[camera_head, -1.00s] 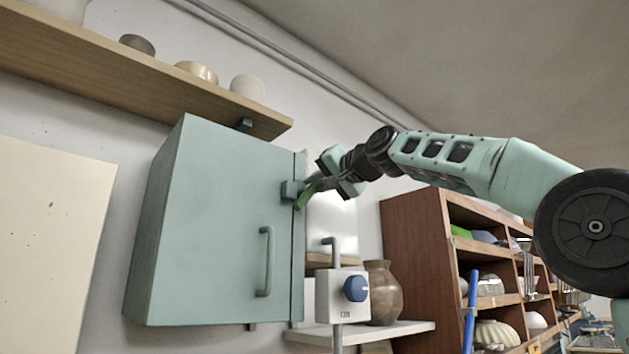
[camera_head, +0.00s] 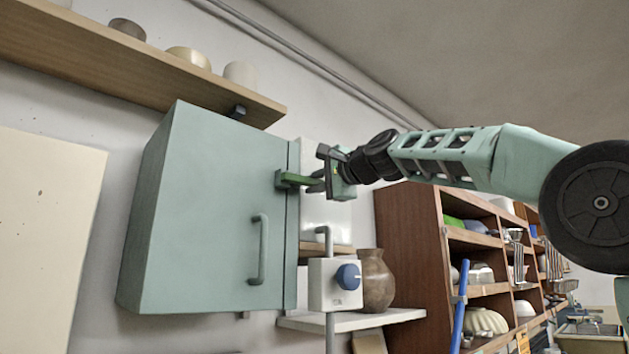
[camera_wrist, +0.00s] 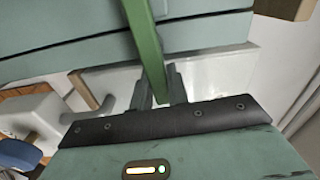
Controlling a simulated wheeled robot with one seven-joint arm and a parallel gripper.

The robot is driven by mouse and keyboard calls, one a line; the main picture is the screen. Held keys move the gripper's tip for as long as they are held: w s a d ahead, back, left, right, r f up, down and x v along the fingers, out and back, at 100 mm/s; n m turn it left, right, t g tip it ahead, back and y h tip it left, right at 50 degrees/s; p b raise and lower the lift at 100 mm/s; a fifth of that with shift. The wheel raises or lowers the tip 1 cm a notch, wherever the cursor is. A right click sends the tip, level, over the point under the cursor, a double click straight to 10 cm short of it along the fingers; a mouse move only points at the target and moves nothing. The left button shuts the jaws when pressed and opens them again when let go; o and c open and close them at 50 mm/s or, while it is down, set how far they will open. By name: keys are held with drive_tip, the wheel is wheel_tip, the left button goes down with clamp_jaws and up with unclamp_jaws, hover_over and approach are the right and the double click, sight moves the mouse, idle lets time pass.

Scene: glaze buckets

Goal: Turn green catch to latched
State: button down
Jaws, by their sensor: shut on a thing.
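The green catch (camera_head: 291,179) is a bar on the right edge of the pale green wall cabinet (camera_head: 205,215), in its upper part. It lies nearly level, reaching right from the cabinet edge to my gripper (camera_head: 318,181). In the wrist view the catch (camera_wrist: 145,40) runs down from the cabinet front to between my fingertips (camera_wrist: 160,85). My gripper is shut on its outer end. The cabinet door is closed, with a vertical handle (camera_head: 260,250) below the catch.
A wooden shelf (camera_head: 120,65) with bowls hangs above the cabinet. Below my gripper are a white box with a blue knob (camera_head: 347,277), a brown vase (camera_head: 376,281) and a small white shelf (camera_head: 350,321). A brown shelving unit (camera_head: 408,240) stands to the right.

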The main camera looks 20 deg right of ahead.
drive_tip(key=shift+f+m, duration=0.15)
drive_tip(key=shift+m, duration=0.25)
drive_tip(key=c, duration=1.4)
unclamp_jaws()
drive_tip(key=shift+o, duration=0.2)
drive_tip(key=b+v, duration=0.8)
drive_tip(key=v, duration=0.9)
drive_tip(key=shift+s+b, duration=0.2)
drive_tip(key=shift+b, duration=0.2)
drive_tip(key=shift+d, duration=0.15)
